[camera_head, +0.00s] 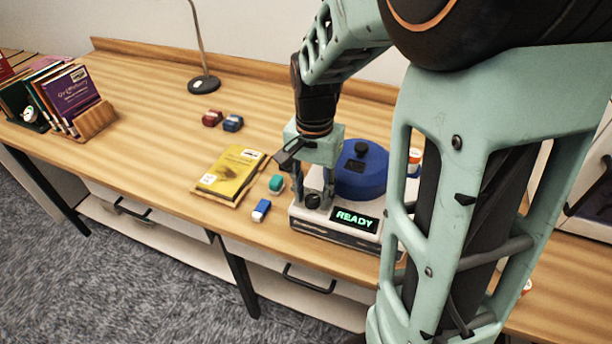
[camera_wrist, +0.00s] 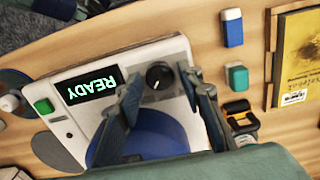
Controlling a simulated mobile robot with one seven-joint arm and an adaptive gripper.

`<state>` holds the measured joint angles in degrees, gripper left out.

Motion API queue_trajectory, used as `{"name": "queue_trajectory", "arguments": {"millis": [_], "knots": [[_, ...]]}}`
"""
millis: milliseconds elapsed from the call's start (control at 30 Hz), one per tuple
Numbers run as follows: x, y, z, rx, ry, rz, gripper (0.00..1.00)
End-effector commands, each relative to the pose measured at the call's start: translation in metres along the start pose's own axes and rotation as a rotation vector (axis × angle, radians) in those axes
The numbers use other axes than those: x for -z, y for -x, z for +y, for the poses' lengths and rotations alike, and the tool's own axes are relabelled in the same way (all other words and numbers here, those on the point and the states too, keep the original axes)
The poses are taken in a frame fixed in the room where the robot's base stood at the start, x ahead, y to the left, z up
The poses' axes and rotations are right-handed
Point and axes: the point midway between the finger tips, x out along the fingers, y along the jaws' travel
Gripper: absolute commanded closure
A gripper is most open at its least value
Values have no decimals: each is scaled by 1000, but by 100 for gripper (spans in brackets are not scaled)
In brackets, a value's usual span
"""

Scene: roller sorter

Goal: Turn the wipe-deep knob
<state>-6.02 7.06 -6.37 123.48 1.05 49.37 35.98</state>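The black round knob (camera_wrist: 159,75) sits on the white front panel of a machine (camera_head: 300,222) with a blue round lid (camera_head: 360,170). It also shows in the head view (camera_head: 312,201), beside a lit display reading READY (camera_head: 354,220). My gripper (camera_wrist: 162,78) points down at the panel with its two fingers apart, one on each side of the knob. Gaps show between the fingers and the knob in the wrist view. I cannot tell how far the fingertips are above the panel. My gripper (camera_head: 313,188) partly covers the machine's left side in the head view.
A green button (camera_wrist: 43,106) is at the panel's other end. Blue (camera_head: 261,210) and green (camera_head: 276,184) blocks and a yellow book (camera_head: 231,174) lie left of the machine. Red and dark blue blocks (camera_head: 222,121), a lamp base (camera_head: 204,85) and books (camera_head: 68,95) stand farther off.

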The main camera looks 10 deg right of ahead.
Motion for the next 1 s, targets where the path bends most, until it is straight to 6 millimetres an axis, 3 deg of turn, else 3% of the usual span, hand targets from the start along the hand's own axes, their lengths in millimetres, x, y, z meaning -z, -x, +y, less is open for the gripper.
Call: {"name": "queue_trajectory", "arguments": {"millis": [300,433,800,1000], "knots": [[0,0,0,-1,1,-1,58],[0,10,0,2,2,2,58],[1,85,0,2,2,4,58],[0,112,0,1,1,1,58]]}}
